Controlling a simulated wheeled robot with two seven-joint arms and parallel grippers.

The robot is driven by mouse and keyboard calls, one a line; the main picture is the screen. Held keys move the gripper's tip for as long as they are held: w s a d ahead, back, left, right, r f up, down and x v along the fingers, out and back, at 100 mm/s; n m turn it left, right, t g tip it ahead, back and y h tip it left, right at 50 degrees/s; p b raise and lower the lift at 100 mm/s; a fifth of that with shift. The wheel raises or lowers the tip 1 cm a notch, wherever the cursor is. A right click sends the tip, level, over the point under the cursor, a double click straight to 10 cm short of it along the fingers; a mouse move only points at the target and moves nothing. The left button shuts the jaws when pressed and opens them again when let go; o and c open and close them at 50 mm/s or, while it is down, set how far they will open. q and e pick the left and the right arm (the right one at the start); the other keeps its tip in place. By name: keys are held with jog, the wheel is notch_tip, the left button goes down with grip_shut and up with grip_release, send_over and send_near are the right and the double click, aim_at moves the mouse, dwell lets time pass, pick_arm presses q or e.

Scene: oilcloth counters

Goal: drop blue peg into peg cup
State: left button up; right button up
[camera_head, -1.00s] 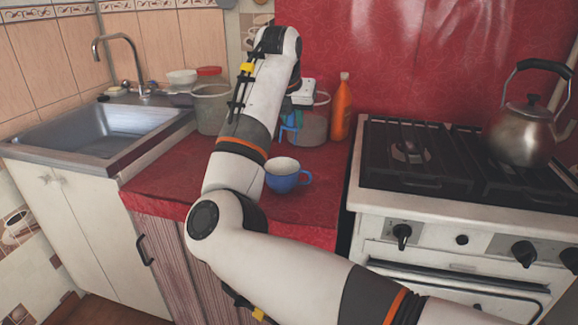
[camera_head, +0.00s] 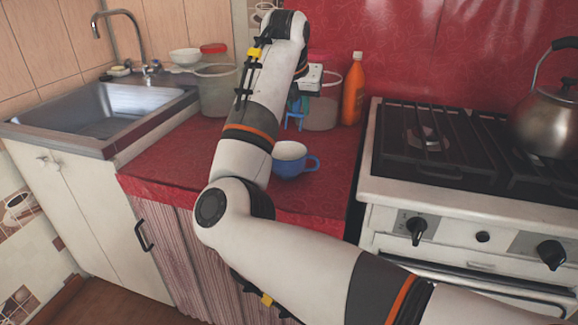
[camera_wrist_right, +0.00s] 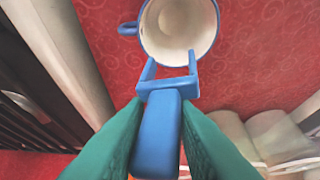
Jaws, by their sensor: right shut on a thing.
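The peg cup (camera_head: 292,168) is a blue mug with a cream inside, upright on the red counter. It also shows at the top of the right wrist view (camera_wrist_right: 155,53), seen from above. The blue peg (camera_wrist_right: 157,135) has a two-pronged end and is held between the teal fingers of my right gripper (camera_wrist_right: 162,112). Its prongs overlap the cup's near rim in that view; I cannot tell whether they touch. In the head view the peg (camera_head: 294,121) hangs below the gripper, behind the cup. My left gripper is not in view.
Clear containers (camera_head: 216,92) (camera_head: 322,108) and an orange bottle (camera_head: 353,90) stand at the back of the counter (camera_head: 170,165). A sink (camera_head: 95,108) lies left, a stove (camera_head: 460,150) with a kettle (camera_head: 548,115) right. The counter around the cup is clear.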

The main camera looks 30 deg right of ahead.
jog(key=shift+f+b, duration=0.3)
jog(key=shift+f, duration=0.25)
jog(key=shift+f+b, duration=0.5)
jog(key=shift+f, duration=0.45)
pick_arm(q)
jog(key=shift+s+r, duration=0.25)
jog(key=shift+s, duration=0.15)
pick_arm(e)
jog(key=o, duration=1)
